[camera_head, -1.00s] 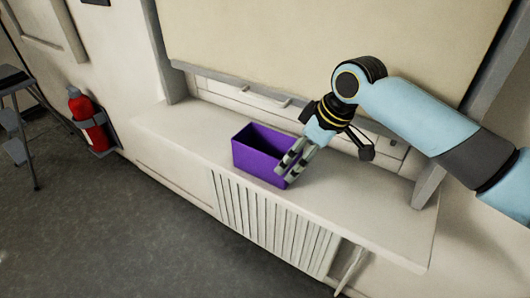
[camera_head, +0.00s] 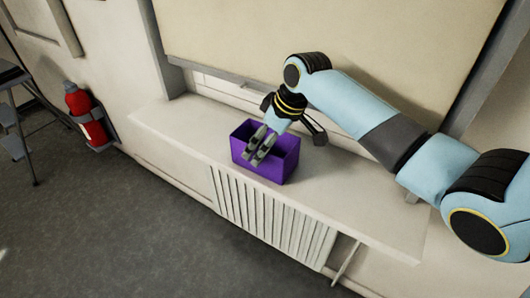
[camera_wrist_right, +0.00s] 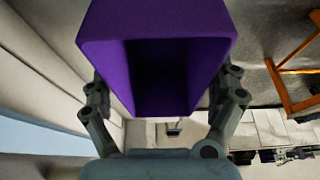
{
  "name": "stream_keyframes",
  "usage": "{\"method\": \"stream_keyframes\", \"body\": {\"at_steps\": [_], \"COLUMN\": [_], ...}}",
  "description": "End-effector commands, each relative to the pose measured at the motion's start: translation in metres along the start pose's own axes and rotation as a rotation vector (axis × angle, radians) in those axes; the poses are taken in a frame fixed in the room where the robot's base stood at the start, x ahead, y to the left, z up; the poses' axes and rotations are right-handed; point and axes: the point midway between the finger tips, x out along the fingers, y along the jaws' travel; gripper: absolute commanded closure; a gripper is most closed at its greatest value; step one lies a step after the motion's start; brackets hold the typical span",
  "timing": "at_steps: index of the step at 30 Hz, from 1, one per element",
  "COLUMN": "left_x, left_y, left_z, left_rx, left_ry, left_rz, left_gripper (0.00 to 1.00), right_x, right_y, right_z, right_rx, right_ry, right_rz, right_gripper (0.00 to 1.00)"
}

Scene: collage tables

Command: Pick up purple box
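The purple box (camera_head: 262,166) is an open-topped box standing upright on the window sill, above the ribbed radiator. My right gripper (camera_head: 259,148) is at the box, its fingers overlapping the opening and front wall in the head view. In the right wrist view, the box (camera_wrist_right: 158,27) fills the upper middle with its dark hollow facing the camera. The fingers of the gripper (camera_wrist_right: 165,100) stand apart at its left and right sides. I cannot tell whether they touch it. My left gripper is not in view.
The pale sill (camera_head: 350,205) is clear to the right of the box. The window frame and blind (camera_head: 330,40) stand close behind it. A radiator (camera_head: 270,225) is below. A red fire extinguisher (camera_head: 83,108) hangs at the left, near a dark stand (camera_head: 20,130).

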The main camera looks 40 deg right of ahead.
Motion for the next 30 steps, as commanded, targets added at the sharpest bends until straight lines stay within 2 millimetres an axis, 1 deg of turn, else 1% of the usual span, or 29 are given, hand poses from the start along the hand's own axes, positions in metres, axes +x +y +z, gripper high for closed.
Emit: {"method": "stream_keyframes", "body": {"at_steps": [1, 9, 23, 26, 30], "left_x": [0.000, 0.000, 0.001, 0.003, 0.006], "left_y": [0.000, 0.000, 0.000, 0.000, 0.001], "left_z": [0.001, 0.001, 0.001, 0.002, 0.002], "left_rx": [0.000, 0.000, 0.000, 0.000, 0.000], "left_ry": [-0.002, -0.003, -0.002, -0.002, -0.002], "left_rz": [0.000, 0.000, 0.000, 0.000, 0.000], "left_gripper": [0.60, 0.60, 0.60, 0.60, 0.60], "right_x": [0.000, 0.000, -0.003, -0.008, -0.022], "right_y": [0.000, 0.000, 0.000, 0.001, 0.001], "right_z": [0.000, 0.000, -0.001, -0.004, -0.010], "right_rx": [0.000, 0.000, 0.000, 0.000, -0.001], "right_ry": [0.000, 0.000, 0.001, 0.002, 0.004], "right_rz": [0.000, 0.000, 0.001, 0.002, 0.002], "right_gripper": [0.14, 0.49, 0.50, 0.50, 0.50]}}
